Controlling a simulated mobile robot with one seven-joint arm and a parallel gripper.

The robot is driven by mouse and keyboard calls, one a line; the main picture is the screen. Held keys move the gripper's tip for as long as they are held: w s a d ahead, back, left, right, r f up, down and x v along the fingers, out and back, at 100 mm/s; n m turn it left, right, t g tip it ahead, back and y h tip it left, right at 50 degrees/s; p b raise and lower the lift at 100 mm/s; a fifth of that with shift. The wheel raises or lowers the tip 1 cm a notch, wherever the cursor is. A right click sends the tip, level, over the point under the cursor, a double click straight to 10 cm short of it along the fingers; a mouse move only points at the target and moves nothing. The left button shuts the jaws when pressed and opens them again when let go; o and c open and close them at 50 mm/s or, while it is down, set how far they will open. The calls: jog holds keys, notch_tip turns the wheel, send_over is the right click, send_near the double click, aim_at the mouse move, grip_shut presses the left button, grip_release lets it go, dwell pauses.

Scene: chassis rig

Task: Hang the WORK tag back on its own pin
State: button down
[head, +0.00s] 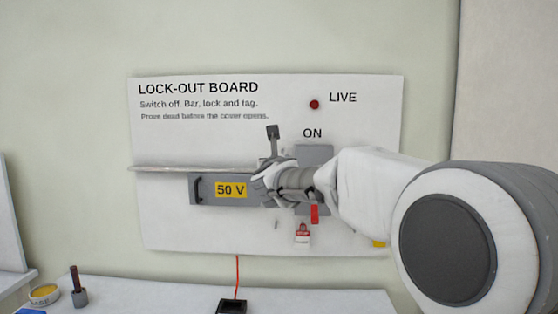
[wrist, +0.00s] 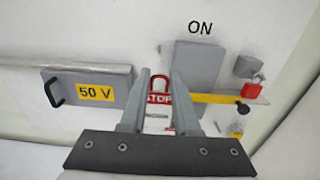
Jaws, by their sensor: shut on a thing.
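The tag (head: 302,236) is red and white, with a padlock picture and the word STOP. I cannot read WORK on it. In the wrist view the tag (wrist: 158,98) shows between my fingertips, face toward the camera, its lower part unclear. My gripper (wrist: 153,76) is shut on it, in front of the board between the 50 V cover and the ON switch box. In the head view my gripper (head: 285,182) hides its own fingertips, and the tag hangs just below. A small pin (head: 276,225) sticks out of the board left of the tag. I cannot tell whether tag and pin touch.
The lock-out board (head: 190,235) carries the 50 V cover (wrist: 70,92), the switch box (wrist: 198,75), a yellow bar (wrist: 215,98) and a red padlock (wrist: 254,89). The LIVE lamp (head: 314,104) is above. A bench (head: 140,295) below holds small items.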

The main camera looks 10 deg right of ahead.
jog(key=shift+w+d+r+p, duration=0.1)
jog(key=shift+w+d+p, duration=0.45)
jog(key=shift+w+p, duration=1.95)
jog(key=shift+w+d+r+p, duration=0.1)
jog(key=shift+w+d+p, duration=0.45)
jog(key=shift+w+p, duration=2)
jog(key=shift+w+d+p, duration=0.55)
jog(key=shift+w+p, duration=1.35)
jog(key=shift+w, duration=1.2)
jog(key=s+a+b, duration=0.1)
jog(key=s+b, duration=0.4)
jog(key=s, duration=0.3)
jog(key=shift+s+a, duration=0.3)
jog(key=shift+a, duration=0.05)
jog(key=shift+s+r, duration=0.1)
jog(key=shift+r, duration=0.05)
jog(key=shift+b, duration=0.3)
